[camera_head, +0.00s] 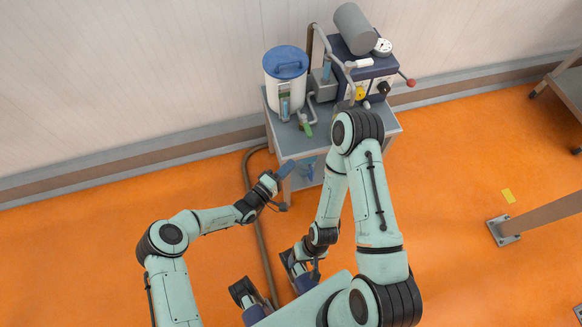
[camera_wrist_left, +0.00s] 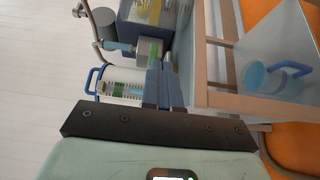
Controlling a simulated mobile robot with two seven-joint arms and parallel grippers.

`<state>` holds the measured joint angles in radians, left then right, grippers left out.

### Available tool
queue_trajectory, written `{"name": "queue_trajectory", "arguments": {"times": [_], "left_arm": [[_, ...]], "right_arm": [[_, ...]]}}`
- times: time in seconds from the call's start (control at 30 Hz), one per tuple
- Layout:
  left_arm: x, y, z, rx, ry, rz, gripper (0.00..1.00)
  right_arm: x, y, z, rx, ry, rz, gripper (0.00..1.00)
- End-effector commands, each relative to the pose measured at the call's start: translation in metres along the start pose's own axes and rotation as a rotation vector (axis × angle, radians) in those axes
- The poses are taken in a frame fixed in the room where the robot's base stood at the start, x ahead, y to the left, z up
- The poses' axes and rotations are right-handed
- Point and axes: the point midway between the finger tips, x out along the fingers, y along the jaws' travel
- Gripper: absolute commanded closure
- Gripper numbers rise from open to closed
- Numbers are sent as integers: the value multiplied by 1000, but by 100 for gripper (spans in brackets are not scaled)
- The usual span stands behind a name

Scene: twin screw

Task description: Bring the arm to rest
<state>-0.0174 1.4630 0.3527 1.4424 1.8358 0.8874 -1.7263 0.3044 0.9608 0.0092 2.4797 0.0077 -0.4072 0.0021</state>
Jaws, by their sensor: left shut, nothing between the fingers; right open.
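My left gripper (camera_head: 287,170) is shut and empty, with its blue fingers at the front left of the grey cart (camera_head: 393,124). In the left wrist view the left fingers (camera_wrist_left: 164,84) are together, and the white container and the machine lie beyond them. Whether the fingers touch the cart is hard to tell. My right arm rises to a high elbow in front of the cart and bends back down. My right gripper (camera_head: 312,268) hangs low near my base, open; its fingers are small and partly hidden.
On the cart stand a white container with a blue lid (camera_head: 286,64) and a blue machine with a grey cylinder (camera_head: 355,28). A hose (camera_head: 262,232) runs down to the orange floor. A clear blue-handled vessel (camera_wrist_left: 270,78) sits lower on the cart. Floor at left is free.

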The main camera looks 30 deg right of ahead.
Motion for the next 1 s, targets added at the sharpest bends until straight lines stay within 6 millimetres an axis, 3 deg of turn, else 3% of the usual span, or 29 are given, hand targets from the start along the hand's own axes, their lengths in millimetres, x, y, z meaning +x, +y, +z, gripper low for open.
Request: {"name": "queue_trajectory", "arguments": {"times": [0.5,0.63,0.77,0.9,1.0], "left_arm": [[-1,-1,1,-2,-5,-5,100],[-17,-9,21,-44,-94,-87,100],[-70,-34,67,-140,-276,-324,100],[-164,-60,110,-226,-416,-671,100],[-239,-69,128,-251,-439,-913,100]], "right_arm": [[0,0,0,0,0,0,31],[-7,-2,1,0,-1,0,31],[-20,-6,3,-1,-3,0,31],[-37,-12,4,-2,-7,0,31],[-49,-16,4,-3,-8,0,31]]}}
